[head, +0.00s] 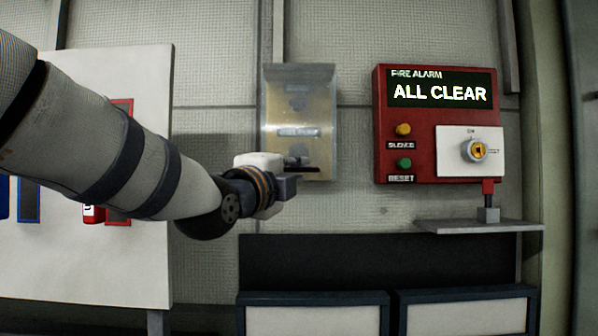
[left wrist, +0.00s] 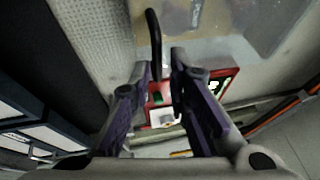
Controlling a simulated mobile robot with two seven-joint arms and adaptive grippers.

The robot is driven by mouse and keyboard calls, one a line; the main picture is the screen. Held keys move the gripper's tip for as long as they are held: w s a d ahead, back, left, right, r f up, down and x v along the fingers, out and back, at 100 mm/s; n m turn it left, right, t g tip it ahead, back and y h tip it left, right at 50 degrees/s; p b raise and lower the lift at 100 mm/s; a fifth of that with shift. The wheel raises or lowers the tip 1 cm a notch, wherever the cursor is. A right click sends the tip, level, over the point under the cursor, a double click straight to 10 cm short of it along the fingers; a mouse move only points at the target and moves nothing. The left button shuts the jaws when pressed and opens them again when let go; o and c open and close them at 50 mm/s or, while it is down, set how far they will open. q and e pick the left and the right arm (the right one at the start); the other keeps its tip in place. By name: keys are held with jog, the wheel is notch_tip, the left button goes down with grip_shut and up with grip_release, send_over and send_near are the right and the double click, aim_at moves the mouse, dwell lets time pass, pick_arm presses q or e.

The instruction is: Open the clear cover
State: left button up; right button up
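The clear cover (head: 298,90) is a translucent box over a yellowish panel on the wall, and it looks closed. A thin black handle (head: 300,165) shows at its lower edge. My left gripper (head: 296,180) is at the cover's lower edge, in front of the handle. In the left wrist view the clear cover (left wrist: 225,28) fills the upper right, and the dark curved handle (left wrist: 154,40) runs down between the two parted fingertips (left wrist: 162,68), nearer the left finger. A gap shows beside the right finger. My right gripper is not in view.
A red fire alarm box (head: 435,85) reading "ALL CLEAR" is on the wall to the right, with a key switch (head: 474,150). A small shelf (head: 480,227) juts out below it. A white board (head: 100,265) stands left, behind my arm. Blue-framed cabinets (head: 315,300) are below.

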aim_at(298, 170)
pick_arm(q)
jog(key=x, duration=0.3)
jog(key=shift+w, duration=0.35)
jog(key=shift+f, duration=0.1)
grip_shut()
